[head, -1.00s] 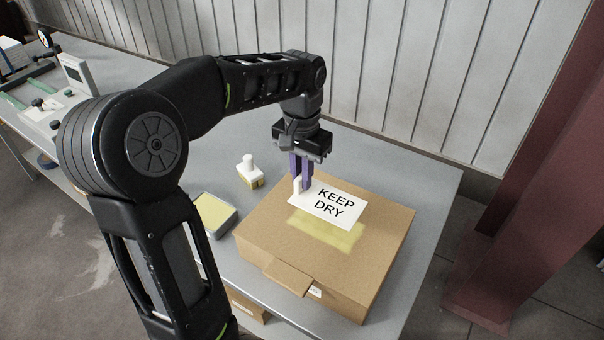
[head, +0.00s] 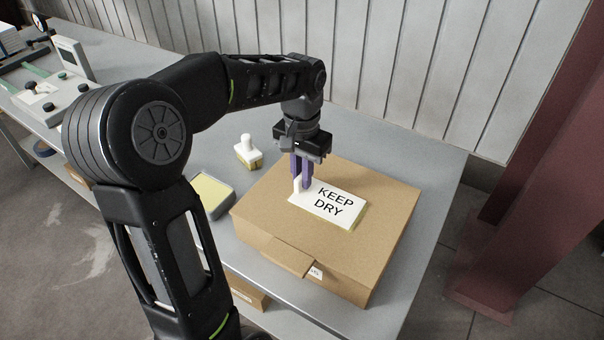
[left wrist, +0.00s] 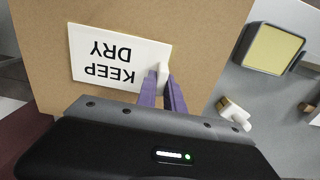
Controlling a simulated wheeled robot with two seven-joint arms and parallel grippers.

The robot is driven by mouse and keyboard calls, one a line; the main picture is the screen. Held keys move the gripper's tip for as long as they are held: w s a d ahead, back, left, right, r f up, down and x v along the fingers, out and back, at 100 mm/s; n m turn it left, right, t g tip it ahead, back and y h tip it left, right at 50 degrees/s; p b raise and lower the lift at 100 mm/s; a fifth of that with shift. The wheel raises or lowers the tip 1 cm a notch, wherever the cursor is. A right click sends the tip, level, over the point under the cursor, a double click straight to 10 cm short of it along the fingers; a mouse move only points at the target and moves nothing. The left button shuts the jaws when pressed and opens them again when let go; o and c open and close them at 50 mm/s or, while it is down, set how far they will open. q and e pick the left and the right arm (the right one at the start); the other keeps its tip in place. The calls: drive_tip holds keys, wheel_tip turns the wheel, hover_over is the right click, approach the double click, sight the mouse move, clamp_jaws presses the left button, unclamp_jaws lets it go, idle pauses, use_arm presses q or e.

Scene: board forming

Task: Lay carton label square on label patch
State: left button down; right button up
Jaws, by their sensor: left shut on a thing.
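The carton label (head: 334,207) is a white card reading KEEP DRY, with a small white grip tab at its left end. My left gripper (head: 303,186) has purple fingers shut on that tab. The label lies over the yellowish label patch (head: 359,217) on the top of the cardboard carton (head: 385,195). Only a thin strip of the patch shows along the label's right edge. In the left wrist view the label (left wrist: 112,58) appears upside down, with the fingers (left wrist: 163,92) at its corner. I cannot tell whether it touches the carton. My right gripper is not in view.
A grey tray with a yellow pad (head: 211,194) and a white-handled stamp-like item (head: 248,152) stand left of the carton on the grey table (head: 440,165). A corrugated wall is behind, and a dark red post (head: 530,170) stands at the right.

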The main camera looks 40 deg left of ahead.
use_arm(q)
drive_tip(key=shift+f, duration=0.3)
drive_tip(key=c, duration=1.1)
unclamp_jaws()
drive_tip(key=shift+o, duration=0.2)
drive_tip(key=shift+r, duration=0.15)
wheel_tip(320, 180, up, 8)
drive_tip(key=shift+f+b, duration=0.15)
drive_tip(key=shift+b, duration=0.35)
drive_tip(key=shift+f, duration=0.1)
